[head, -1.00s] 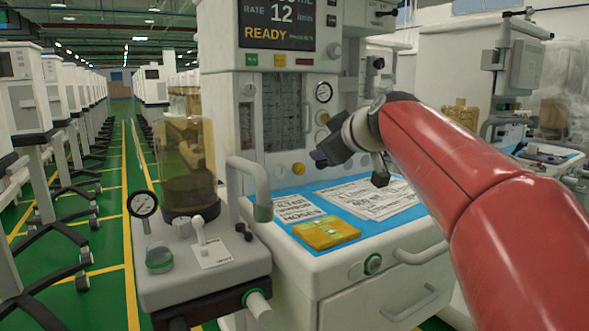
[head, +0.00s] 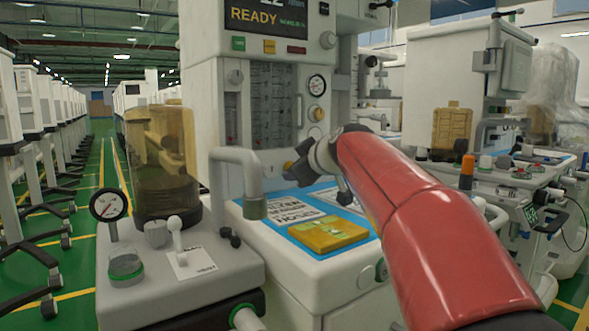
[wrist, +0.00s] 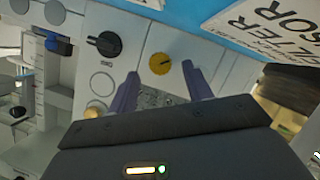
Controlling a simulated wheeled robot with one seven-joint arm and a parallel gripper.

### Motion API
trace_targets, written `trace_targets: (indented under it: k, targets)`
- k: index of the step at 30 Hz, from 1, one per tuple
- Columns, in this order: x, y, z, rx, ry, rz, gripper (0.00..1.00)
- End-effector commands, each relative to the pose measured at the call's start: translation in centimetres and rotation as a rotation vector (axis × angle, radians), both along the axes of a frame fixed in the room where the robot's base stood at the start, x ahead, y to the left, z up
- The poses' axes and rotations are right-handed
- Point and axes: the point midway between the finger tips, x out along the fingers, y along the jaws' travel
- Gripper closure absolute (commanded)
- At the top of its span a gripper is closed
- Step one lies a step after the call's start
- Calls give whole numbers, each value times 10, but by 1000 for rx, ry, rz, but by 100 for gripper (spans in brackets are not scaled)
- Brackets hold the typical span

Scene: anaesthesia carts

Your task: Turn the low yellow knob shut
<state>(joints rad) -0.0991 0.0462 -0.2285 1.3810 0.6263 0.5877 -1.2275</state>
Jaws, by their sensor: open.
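The low yellow knob (wrist: 160,63) is on the white machine panel just above the blue work surface. In the wrist view it lies between and slightly beyond the two purple fingertips of my gripper (wrist: 160,75). The fingers are apart and hold nothing; I cannot tell how far they are from the panel. In the head view my gripper (head: 303,165) is in front of the panel, and only an edge of the low yellow knob (head: 288,165) shows beside it.
A black knob (wrist: 108,44) is beside the yellow one, and a tan knob (wrist: 93,110) is higher on the panel. Printed sheets and a yellow packet (head: 327,234) lie on the blue surface. A grey curved pipe (head: 250,180) stands left of my gripper.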

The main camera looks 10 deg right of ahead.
Motion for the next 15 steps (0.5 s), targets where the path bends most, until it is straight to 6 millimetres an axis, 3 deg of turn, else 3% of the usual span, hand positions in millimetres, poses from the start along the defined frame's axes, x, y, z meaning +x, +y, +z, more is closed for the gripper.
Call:
trace_targets:
  k: [6, 15]
  targets:
    - [25, 5, -8, 0, 1, -1, 50]
    - [29, 6, -11, 0, -1, -1, 50]
